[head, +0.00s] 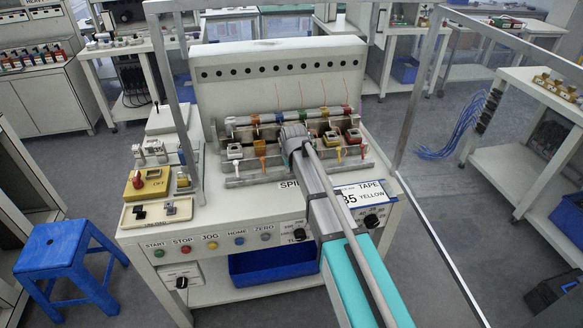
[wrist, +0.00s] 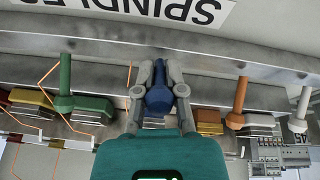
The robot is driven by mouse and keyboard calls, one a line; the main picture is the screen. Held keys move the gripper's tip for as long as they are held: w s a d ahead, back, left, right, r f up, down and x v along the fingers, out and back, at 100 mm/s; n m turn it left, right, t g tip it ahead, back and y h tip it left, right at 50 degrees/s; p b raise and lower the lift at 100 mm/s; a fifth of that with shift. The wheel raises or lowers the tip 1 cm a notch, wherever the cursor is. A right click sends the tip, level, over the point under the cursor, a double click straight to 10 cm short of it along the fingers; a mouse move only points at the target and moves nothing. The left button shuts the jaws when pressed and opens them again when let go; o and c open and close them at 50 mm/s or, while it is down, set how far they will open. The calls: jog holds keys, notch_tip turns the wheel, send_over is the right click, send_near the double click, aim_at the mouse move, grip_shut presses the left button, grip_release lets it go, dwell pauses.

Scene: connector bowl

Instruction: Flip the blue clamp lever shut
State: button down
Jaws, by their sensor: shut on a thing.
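In the wrist view my gripper (wrist: 160,75) is shut on the blue clamp lever (wrist: 158,99). The lever's thick blue part shows between the two grey fingers, in front of a grey rail. Its clamp and base are mostly hidden behind my gripper. In the head view my gripper (head: 293,138) reaches over the middle of the clamp row and hides the blue lever. The exact tilt of the lever cannot be told.
A green lever (wrist: 65,86) stands to the left in the wrist view. An orange lever (wrist: 238,100) and a white lever (wrist: 300,108) stand to the right. Thin orange wires (wrist: 48,72) rise near the clamps. A metal frame post (head: 418,85) stands at the bench's right.

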jog(key=g, duration=0.1)
jog(key=w+g+p, duration=0.1)
jog(key=g+h, duration=0.1)
jog(key=shift+w+a+r+g, duration=0.2)
jog(key=shift+w+g, duration=0.15)
jog(key=shift+g, duration=0.05)
jog(key=g, duration=0.2)
jog(key=shift+w+a+f+g+h, duration=0.15)
jog(key=shift+w+g+h, duration=0.2)
jog(key=shift+g+h, duration=0.05)
jog(key=shift+w+g+h+b, duration=0.1)
jog(key=shift+g+h+b, duration=0.2)
jog(key=shift+g+b, duration=0.4)
jog(key=c, duration=0.7)
grip_release()
jog(key=shift+r, duration=0.2)
jog(key=shift+s, duration=0.25)
